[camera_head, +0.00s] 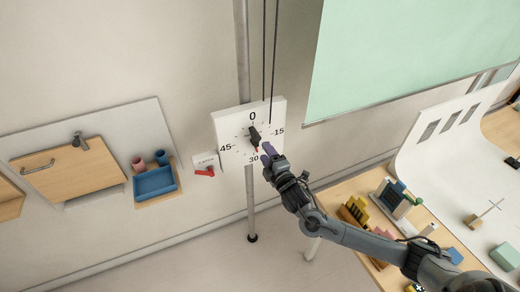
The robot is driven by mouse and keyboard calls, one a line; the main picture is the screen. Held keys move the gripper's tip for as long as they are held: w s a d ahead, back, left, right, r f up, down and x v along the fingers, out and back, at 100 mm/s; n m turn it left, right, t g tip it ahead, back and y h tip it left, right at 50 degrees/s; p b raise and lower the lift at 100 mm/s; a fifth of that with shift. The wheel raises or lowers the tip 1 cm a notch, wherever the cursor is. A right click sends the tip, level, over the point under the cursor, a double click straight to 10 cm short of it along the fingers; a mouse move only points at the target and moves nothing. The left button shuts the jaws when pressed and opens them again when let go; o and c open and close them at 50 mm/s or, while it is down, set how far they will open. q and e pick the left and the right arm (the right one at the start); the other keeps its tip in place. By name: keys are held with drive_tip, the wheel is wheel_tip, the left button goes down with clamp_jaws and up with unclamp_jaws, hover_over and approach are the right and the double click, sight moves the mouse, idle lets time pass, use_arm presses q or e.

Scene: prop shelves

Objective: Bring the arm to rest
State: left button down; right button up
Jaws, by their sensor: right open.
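My right arm reaches in from the lower right. The board is marked 0, 15, 30 and 45. Its black pointer knob (254,134) sits just up and left of the fingertips. I cannot tell whether they touch the knob or the board. The gap between the fingers is too small to make out. My left gripper is not in view.
Left of the dial is a small plate with a red lever (204,172). A wall panel holds a wooden cabinet (80,178) and a blue tray (155,184). A table (335,199) with several small props lies under my forearm. A green screen (410,50) hangs upper right.

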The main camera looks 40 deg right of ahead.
drive_tip(key=s+a+f+g, duration=0.1)
drive_tip(key=s+a+f, duration=0.1)
drive_tip(key=s+f, duration=0.35)
drive_tip(key=s+a+f+m+g+y, duration=0.3)
drive_tip(key=s+a+f+m+g, duration=0.15)
drive_tip(key=s+a, duration=0.45)
drive_tip(key=s+a+f+m+g+y, duration=0.25)
drive_tip(key=s+a+f+g, duration=0.2)
drive_tip(key=s+a, duration=0.4)
drive_tip(key=s+a+r+m+g, duration=0.2)
drive_tip(key=s+m+g, duration=0.2)
drive_tip(key=s, duration=0.4)
wheel_tip(320, 180, up, 12)
drive_tip(key=p, duration=1.2)
drive_tip(key=shift+w+a, duration=0.15)
drive_tip(key=shift+w, duration=0.1)
